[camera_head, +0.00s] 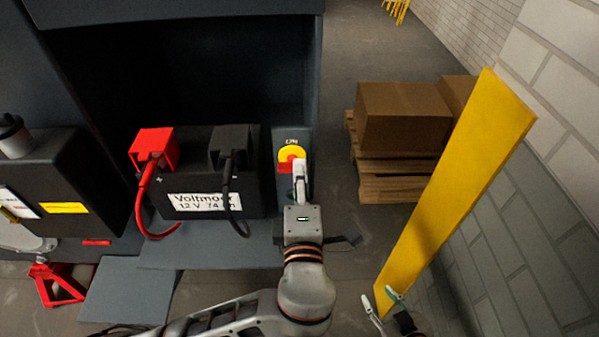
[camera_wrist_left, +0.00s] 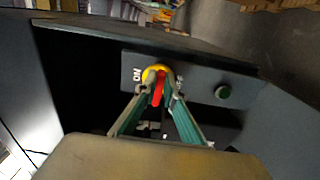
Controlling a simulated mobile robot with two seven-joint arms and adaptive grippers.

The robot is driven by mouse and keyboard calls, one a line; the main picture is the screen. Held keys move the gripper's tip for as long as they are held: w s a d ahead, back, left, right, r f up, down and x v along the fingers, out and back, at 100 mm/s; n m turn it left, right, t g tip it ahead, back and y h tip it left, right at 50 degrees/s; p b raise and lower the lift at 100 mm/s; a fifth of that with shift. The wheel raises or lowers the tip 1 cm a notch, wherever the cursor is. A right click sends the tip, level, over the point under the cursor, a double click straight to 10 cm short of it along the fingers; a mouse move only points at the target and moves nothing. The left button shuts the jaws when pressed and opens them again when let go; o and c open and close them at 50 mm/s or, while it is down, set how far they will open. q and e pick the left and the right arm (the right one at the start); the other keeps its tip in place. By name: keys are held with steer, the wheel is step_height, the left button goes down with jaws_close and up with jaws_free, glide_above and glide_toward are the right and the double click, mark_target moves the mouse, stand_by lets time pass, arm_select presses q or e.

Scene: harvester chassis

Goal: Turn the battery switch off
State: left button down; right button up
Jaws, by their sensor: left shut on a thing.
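The battery switch is a yellow disc (camera_head: 292,153) with a red handle (camera_head: 285,167) on a grey panel right of the battery. In the left wrist view the yellow disc (camera_wrist_left: 150,72) has "ON" beside its left edge, and a second label at its right is partly hidden. The red handle (camera_wrist_left: 158,93) points down in that view, neither straight at "ON" nor at the other label. My left gripper (camera_head: 299,164) is at the switch, its two fingers closed around the handle. My right gripper (camera_head: 378,293) is open and empty at the lower right, in front of the yellow beam.
The black battery (camera_head: 188,190) has a red clamp (camera_head: 153,148) and cables left of the switch. A slanted yellow beam (camera_head: 460,180), a pallet (camera_head: 395,180) with boxes and a brick wall stand to the right.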

arm_select(q)
steer(key=shift+w+r, duration=0.1)
steer(key=shift+r, duration=0.05)
steer(key=c, duration=2.1)
jaws_free()
steer(key=shift+c, duration=0.2)
steer(key=s, duration=0.7)
steer(key=shift+s, duration=0.25)
